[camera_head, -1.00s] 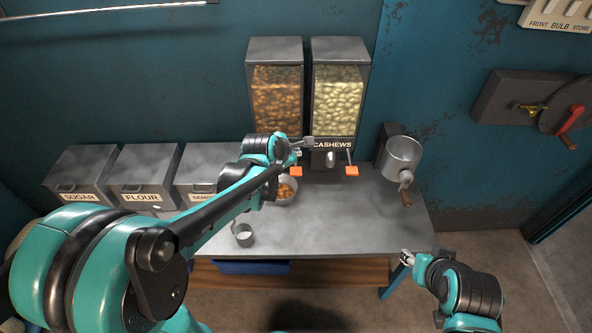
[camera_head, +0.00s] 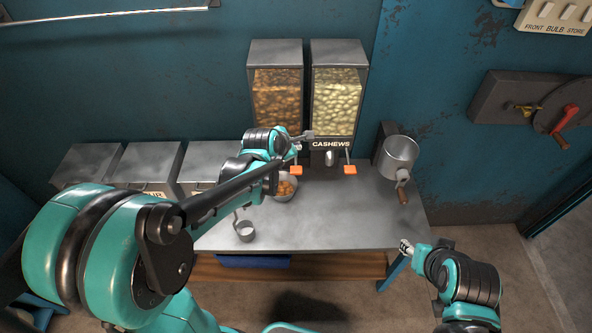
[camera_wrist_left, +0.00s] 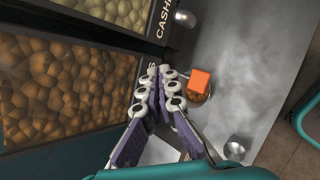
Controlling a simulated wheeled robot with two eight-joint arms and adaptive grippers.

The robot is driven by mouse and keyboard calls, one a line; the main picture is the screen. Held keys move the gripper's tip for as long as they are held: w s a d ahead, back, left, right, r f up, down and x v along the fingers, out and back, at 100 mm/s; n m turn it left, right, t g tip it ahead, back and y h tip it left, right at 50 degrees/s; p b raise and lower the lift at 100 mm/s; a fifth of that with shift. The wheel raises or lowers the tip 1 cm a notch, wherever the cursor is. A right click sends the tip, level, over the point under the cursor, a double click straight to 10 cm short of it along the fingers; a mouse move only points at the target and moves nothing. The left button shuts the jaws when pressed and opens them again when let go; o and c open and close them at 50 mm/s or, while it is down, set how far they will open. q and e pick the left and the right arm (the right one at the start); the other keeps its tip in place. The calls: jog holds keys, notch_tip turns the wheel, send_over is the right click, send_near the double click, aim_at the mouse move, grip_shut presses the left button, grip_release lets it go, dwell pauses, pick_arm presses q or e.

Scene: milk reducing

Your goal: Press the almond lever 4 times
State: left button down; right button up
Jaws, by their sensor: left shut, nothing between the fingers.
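The almond dispenser (camera_head: 276,98) stands at the back, filled with brown nuts; its label is hidden behind my left arm. Its lever has an orange handle (camera_head: 296,170), which also shows in the left wrist view (camera_wrist_left: 199,82). A bowl (camera_head: 286,198) with some almonds stands below the dispenser, partly hidden by my arm. My left gripper (camera_head: 307,136) is at the dispenser's front, above the orange handle. In the left wrist view its fingers (camera_wrist_left: 156,90) are shut and empty, beside the handle; I cannot tell whether they touch the lever. My right gripper (camera_head: 405,246) hangs off the table's right corner.
The cashew dispenser (camera_head: 338,100) stands right of the almond one, with its own orange-handled lever (camera_head: 350,169). A metal grinder (camera_head: 400,158) is at the table's right end. A small cup (camera_head: 245,231) stands near the front edge. Metal bins (camera_head: 146,165) line the left.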

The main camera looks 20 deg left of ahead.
aim_at(296, 170)
pick_arm(q)
notch_tip(296, 170, down, 8)
jog(key=b, duration=0.6)
dwell(1.1)
jog(key=shift+f+b, duration=0.35)
jog(key=shift+f, duration=0.05)
jog(key=shift+f+b, duration=1.1)
jog(key=shift+f, duration=0.15)
dwell(1.1)
jog(key=shift+r, duration=0.1)
jog(key=shift+r+p, duration=1.4)
jog(key=shift+r, duration=0.2)
jog(key=shift+r, duration=0.1)
notch_tip(296, 170, up, 5)
jog(key=p, duration=0.4)
